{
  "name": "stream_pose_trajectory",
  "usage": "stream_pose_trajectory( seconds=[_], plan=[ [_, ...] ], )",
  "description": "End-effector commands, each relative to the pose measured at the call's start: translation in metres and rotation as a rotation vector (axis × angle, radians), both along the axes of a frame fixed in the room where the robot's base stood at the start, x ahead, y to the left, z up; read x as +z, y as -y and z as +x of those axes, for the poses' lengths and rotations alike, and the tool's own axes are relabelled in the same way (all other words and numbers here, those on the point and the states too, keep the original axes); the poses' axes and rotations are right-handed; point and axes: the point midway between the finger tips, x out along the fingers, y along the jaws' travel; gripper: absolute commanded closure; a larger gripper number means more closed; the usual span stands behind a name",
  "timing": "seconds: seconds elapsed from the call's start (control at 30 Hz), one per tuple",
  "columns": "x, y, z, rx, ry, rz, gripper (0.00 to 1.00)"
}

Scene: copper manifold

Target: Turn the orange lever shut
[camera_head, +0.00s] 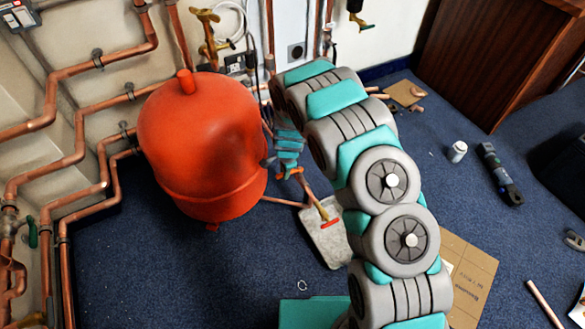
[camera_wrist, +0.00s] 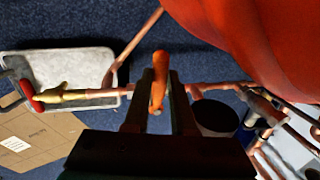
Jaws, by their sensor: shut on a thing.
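The orange lever (camera_wrist: 158,80) stands between the two dark fingers of my gripper (camera_wrist: 158,92) in the wrist view. It lies across the line of its copper pipe (camera_wrist: 212,88). My gripper is shut on the lever, and the fingers hide the valve body under it. In the head view my gripper (camera_head: 288,158) is low beside the red tank, with a bit of the orange lever (camera_head: 296,171) showing at its tip.
A big red tank (camera_head: 200,150) stands close left of my gripper. A brass valve with a red handle (camera_head: 330,222) sits above a grey tray (camera_head: 328,243); both also show at the wrist view's left. Copper pipes (camera_head: 90,105) line the left wall. Cardboard (camera_head: 470,270) lies right.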

Motion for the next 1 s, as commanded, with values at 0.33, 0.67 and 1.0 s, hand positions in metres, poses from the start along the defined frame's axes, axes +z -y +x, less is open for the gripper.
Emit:
stream_pose_trajectory(
  seconds=[0.33,0.67,1.0],
  plan=[
    [0.001,-0.005,0.0028,-0.018,0.011,0.004,1.0],
    [0.0011,-0.0051,0.0032,-0.016,0.012,0.004,0.58],
    [0.0006,-0.0048,0.0011,-0.014,0.005,0.002,0.47]
  ],
)
